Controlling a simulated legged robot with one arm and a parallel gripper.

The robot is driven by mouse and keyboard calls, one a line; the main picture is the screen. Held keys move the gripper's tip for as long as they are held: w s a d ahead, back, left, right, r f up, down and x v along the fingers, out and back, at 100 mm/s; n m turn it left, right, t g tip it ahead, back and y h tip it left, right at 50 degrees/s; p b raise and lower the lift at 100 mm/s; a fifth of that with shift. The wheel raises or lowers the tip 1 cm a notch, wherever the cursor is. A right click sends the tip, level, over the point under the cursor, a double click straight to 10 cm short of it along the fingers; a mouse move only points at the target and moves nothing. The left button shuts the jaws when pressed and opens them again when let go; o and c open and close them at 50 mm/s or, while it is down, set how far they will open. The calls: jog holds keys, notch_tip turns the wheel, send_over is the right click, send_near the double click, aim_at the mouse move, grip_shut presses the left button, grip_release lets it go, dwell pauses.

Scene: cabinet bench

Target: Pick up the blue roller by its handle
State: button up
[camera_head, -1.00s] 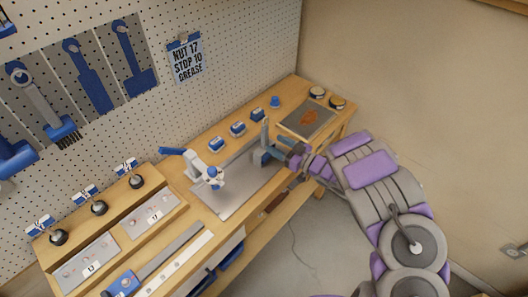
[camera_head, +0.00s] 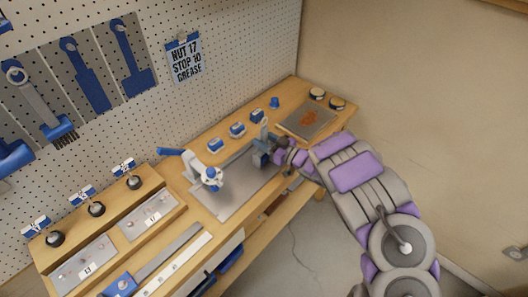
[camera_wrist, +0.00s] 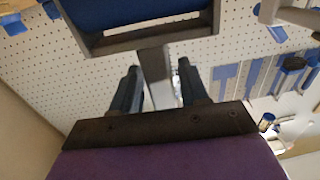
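The blue roller (camera_wrist: 110,14) shows at the top of the wrist view inside a dark grey frame, partly cut off by the picture edge. Its grey handle (camera_wrist: 155,75) runs from the frame down between the fingers of my gripper (camera_wrist: 160,88). The fingers are apart, with a gap clearest on the right side of the handle; I cannot tell if the left finger touches it. In the head view an upright grey post, apparently the handle (camera_head: 264,131), stands at the far part of the metal plate, with my gripper (camera_head: 270,153) right at it. The blue part is mostly hidden there.
A white and blue clamp-like fixture (camera_head: 208,177) stands on the metal plate (camera_head: 228,203). Blue blocks (camera_head: 237,130) line the bench behind. A grey tray (camera_head: 309,119) with an orange patch lies at the right. Tools hang on the pegboard (camera_head: 225,30).

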grip_shut()
dwell(0.7)
